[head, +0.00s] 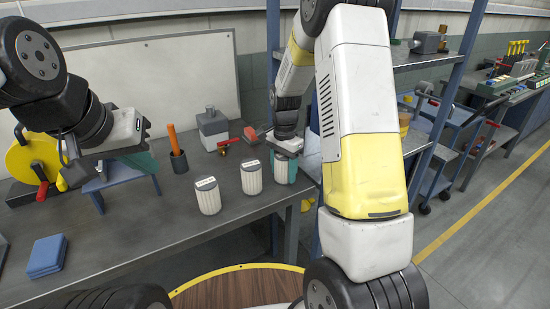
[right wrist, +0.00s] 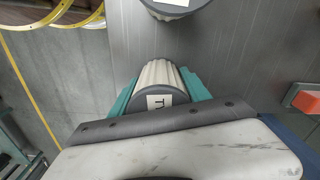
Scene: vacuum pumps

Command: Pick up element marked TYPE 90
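Three pale ribbed cylindrical elements with grey caps and white labels stand upright on the workbench: a left one (head: 208,197), a middle one (head: 251,178) and a right one (head: 280,169). My right gripper (head: 287,164) points down over the right one. In the right wrist view its teal fingers (right wrist: 160,95) flank this element (right wrist: 155,75), close to both sides; I cannot tell whether they press on it. Its label shows only the start of a word, "T" and part of another letter. My left gripper (head: 142,160) hangs empty over the bench's left part; its finger gap is unclear.
A blue shelf post (head: 272,50) stands close behind my right arm.

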